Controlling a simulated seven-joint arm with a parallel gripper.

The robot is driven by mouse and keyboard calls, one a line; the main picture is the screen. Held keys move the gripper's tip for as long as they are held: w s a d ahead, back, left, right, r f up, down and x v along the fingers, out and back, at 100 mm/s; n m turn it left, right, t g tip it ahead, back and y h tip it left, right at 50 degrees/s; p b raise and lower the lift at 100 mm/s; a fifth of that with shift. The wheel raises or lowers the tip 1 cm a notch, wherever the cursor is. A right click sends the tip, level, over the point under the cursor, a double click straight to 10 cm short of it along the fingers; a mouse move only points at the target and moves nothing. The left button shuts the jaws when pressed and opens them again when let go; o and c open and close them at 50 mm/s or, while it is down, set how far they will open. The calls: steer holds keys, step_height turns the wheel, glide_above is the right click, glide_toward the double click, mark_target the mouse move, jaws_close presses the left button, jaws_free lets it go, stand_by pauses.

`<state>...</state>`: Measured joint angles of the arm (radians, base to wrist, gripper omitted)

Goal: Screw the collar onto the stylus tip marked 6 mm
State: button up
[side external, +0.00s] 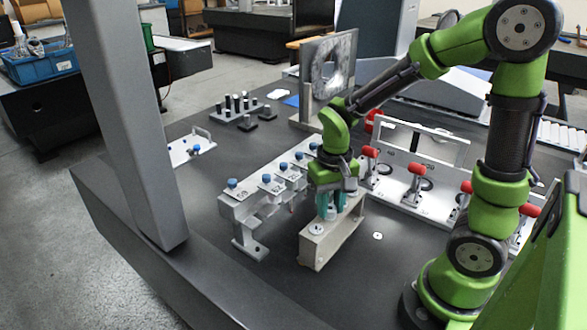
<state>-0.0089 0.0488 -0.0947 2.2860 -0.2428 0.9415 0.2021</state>
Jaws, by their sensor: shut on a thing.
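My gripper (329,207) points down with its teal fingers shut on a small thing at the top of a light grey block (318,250). The fingers hide most of that thing, so I cannot tell whether it is the collar or whether it touches the block. A pale round disc (316,229) lies on the block's top, left of the fingers. A grey rack (240,212) stands to the left, with several blue-topped pieces (232,183) in a row above dark-marked white labels (239,194). The labels are too small to read surely, and I cannot pick out the 6 mm tip.
A plate with red-handled clamps (416,170) stands right of my gripper. Behind are a block of dark pins (238,110), an upright plate with a hole (329,70) and a white plate (190,148). A grey column (130,110) rises at left. The dark table's front is clear.

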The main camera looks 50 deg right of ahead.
mark_target(330, 207)
steer(key=shift+m, duration=0.3)
steer(key=o, duration=1.1)
step_height(330, 207, up, 17)
steer(key=shift+f, duration=0.1)
steer(key=shift+w, duration=0.1)
